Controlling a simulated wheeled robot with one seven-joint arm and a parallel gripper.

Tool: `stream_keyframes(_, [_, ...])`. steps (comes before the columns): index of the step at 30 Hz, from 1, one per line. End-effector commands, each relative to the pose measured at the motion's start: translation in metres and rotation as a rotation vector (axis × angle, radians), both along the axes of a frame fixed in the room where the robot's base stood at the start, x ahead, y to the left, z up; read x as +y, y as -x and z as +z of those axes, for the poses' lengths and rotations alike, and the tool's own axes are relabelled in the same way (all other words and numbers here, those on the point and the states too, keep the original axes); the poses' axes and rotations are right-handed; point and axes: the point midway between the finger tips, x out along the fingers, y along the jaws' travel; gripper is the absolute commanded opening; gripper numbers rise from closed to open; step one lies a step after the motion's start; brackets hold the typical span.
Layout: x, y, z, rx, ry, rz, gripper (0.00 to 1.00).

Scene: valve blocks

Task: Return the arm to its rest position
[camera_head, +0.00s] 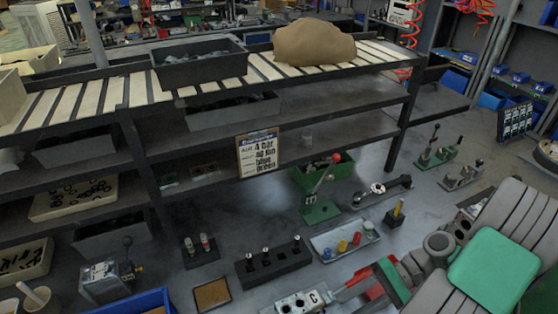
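Grey, green and red parts that look like my arm come in from the lower right. A wide ribbed grey part bears a green panel, with rounded grey joints to its left. Narrower green and red parts reach left to a grey block marked C (312,298) at the bottom edge. I cannot make out my gripper's fingers among these parts, nor whether it holds anything. Whether the red part touches the block is unclear.
A white tray (323,253) with coloured pieces, a black block with pegs (273,264) and a green-based lever (320,211) stand left of these parts. A metal shelf rack (180,147) with a sign (258,153) stands behind. Grey surface shows between the items.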

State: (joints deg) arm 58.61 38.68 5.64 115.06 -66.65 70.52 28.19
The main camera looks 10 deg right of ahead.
Motion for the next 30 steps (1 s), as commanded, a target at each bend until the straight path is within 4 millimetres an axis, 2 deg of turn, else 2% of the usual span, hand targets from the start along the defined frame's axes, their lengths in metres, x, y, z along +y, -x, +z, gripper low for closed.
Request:
stream_keyframes(3, [0.001, 0.002, -0.034, 0.013, 0.060, -0.064, 0.39])
stream_keyframes(6, [-0.005, 0.013, -0.056, 0.046, 0.147, -0.103, 0.39])
stream_keyframes(10, [-0.030, 0.026, -0.066, 0.068, 0.351, -0.119, 0.39])
stream_keyframes(14, [-0.052, 0.029, -0.058, 0.060, 0.566, -0.079, 0.39])
stream_keyframes(18, [-0.069, 0.018, -0.030, 0.004, 0.814, -0.029, 0.39])
stream_keyframes(22, [-0.063, -0.007, 0.012, -0.141, 1.011, 0.027, 0.39])
stream_keyframes(26, [-0.026, -0.043, 0.061, -0.402, 1.111, 0.109, 0.39])
stream_keyframes(30, [0.030, -0.074, 0.115, -0.714, 1.136, 0.196, 0.39])
